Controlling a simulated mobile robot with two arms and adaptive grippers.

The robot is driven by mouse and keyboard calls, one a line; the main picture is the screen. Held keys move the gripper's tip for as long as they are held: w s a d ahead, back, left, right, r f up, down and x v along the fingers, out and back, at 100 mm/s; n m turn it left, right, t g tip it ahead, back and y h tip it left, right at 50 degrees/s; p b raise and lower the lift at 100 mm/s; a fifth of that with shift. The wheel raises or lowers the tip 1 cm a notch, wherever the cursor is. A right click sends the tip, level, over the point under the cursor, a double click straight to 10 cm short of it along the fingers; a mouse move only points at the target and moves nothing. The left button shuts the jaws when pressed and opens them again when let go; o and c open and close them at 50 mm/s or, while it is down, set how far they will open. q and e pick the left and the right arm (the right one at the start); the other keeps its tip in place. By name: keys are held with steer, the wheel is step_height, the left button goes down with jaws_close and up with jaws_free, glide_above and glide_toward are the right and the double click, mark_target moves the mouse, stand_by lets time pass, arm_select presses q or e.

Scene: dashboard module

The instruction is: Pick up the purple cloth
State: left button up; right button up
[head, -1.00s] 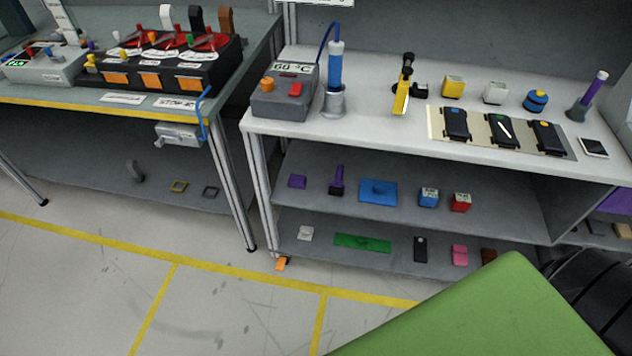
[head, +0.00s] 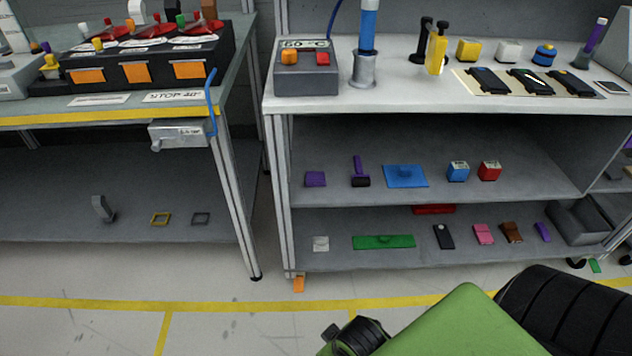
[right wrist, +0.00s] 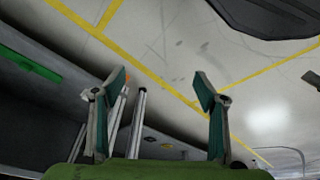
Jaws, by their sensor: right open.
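A flat purple piece, which looks like the purple cloth (head: 315,179), lies at the left end of the middle shelf in the head view, left of a purple-handled brush (head: 360,172). A smaller purple item (head: 543,232) lies on the bottom shelf; I cannot tell what it is. My right gripper (right wrist: 162,88) is open and empty in the right wrist view, its two green-padded fingers apart. No purple cloth shows between them. My left gripper is not in view.
The shelf unit's top (head: 410,97) overhangs the middle shelf. A blue piece (head: 405,176), a blue box (head: 458,171) and a red box (head: 489,170) share that shelf. A workbench (head: 110,115) stands left. Open floor (head: 230,325) lies in front.

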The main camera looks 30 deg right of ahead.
steer(key=w+v, duration=0.2)
steer(key=v, duration=0.9)
steer(key=w+t, duration=0.1)
steer(key=w, duration=0.9)
steer(key=m+t+h, duration=0.2)
steer(key=m, duration=0.4)
glide_toward(316, 176)
steer(key=b+x, duration=0.1)
steer(key=x, duration=0.2)
steer(key=shift+w+a+f+b, duration=0.15)
steer(key=shift+a+b, duration=0.2)
steer(key=shift+b, duration=0.05)
steer(key=shift+b+x, duration=0.3)
steer(key=shift+x, duration=0.55)
steer(key=x, duration=0.1)
steer(key=b+x, duration=0.1)
steer(key=x, duration=0.1)
steer(key=shift+d+f, duration=0.25)
steer(key=shift+d, duration=0.1)
steer(key=shift+w+f, duration=0.2)
steer(key=shift+f, duration=0.1)
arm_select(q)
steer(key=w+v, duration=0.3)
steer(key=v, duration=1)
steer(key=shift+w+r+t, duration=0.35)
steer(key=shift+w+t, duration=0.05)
arm_select(e)
steer(key=c, duration=1.1)
